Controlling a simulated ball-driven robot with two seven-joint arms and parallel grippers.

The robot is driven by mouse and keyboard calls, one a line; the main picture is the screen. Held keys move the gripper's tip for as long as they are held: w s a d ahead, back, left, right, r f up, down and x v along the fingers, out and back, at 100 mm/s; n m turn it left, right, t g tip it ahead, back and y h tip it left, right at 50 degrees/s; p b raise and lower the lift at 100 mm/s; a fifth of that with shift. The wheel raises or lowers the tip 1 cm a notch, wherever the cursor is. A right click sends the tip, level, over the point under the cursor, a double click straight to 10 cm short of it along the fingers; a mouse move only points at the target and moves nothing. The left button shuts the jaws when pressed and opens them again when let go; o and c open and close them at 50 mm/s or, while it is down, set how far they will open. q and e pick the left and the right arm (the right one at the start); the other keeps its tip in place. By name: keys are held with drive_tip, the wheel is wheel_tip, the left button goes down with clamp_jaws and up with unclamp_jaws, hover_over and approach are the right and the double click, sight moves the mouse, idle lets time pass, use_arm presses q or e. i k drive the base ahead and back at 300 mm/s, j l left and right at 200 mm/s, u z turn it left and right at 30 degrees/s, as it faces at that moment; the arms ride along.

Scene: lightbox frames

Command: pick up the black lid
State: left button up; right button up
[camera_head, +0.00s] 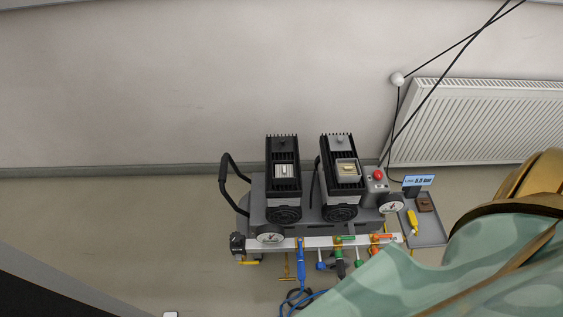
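A machine with two black finned motor blocks stands on the floor in the middle of the head view. A small black lid with a knob (282,143) appears to sit on top of the left block (283,185), above a light, silvery square opening. The right block (339,187) has a similar grey lid with a knob (340,141) above a tan square opening. The black lid is small and dark against the black fins, so its edges are hard to tell. Neither of my grippers is in view.
A grey tray (430,231) with a yellow item (412,222) and a brown block (424,202) is at the machine's right. Coloured valves and a blue hose (301,265) line the front. Green patterned fabric (430,275) covers the lower right. A radiator (480,122) hangs behind.

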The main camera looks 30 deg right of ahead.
sight(279, 144)
drive_tip(key=z, duration=1.05)
drive_tip(key=i, duration=0.05)
